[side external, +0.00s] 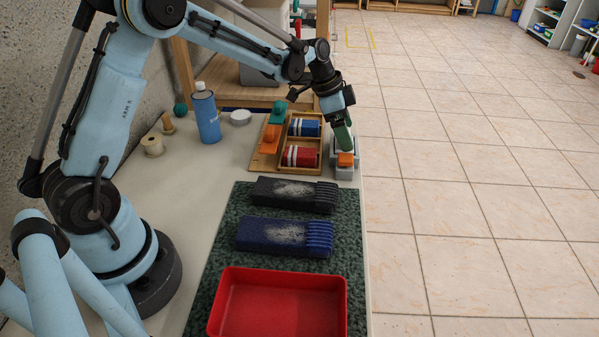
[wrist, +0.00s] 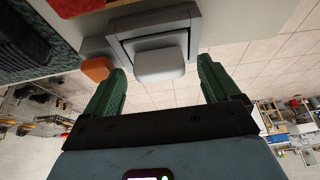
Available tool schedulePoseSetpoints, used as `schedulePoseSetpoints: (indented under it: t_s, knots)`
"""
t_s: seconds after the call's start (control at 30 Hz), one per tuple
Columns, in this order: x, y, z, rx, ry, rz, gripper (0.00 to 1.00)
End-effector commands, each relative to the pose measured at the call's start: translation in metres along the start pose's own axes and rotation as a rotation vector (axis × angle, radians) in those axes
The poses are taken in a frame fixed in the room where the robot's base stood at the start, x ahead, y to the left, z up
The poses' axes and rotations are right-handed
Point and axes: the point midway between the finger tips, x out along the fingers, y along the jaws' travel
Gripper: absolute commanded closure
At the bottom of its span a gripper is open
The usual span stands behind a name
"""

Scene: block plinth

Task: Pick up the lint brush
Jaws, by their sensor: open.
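My gripper (side external: 345,147), with green fingers, is beyond the mat, over a grey block plinth (side external: 343,172) and an orange piece (side external: 346,159). In the wrist view my gripper (wrist: 162,68) is open, with a pale grey block (wrist: 160,66) showing between its fingers. The orange piece (wrist: 97,69) is outside the left finger.
A red tray (side external: 277,276) stands on the near mat. A blue bottle (side external: 206,115) and spools stand at left. The table's right edge is close to the plinth.

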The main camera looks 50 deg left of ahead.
Motion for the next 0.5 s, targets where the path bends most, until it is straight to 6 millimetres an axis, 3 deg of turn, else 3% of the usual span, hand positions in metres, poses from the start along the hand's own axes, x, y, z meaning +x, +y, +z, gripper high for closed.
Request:
schedulePoseSetpoints:
  t_s: [0.1,0.37,0.5]
  knots:
    - [0.0106,0.0002,0.0001,0.0,0.0,0.0,0.11]
    - [0.0126,0.0001,0.0003,-0.001,0.0,0.0,0.11]
    - [0.0124,0.0001,0.0004,-0.001,0.0,0.0,0.31]
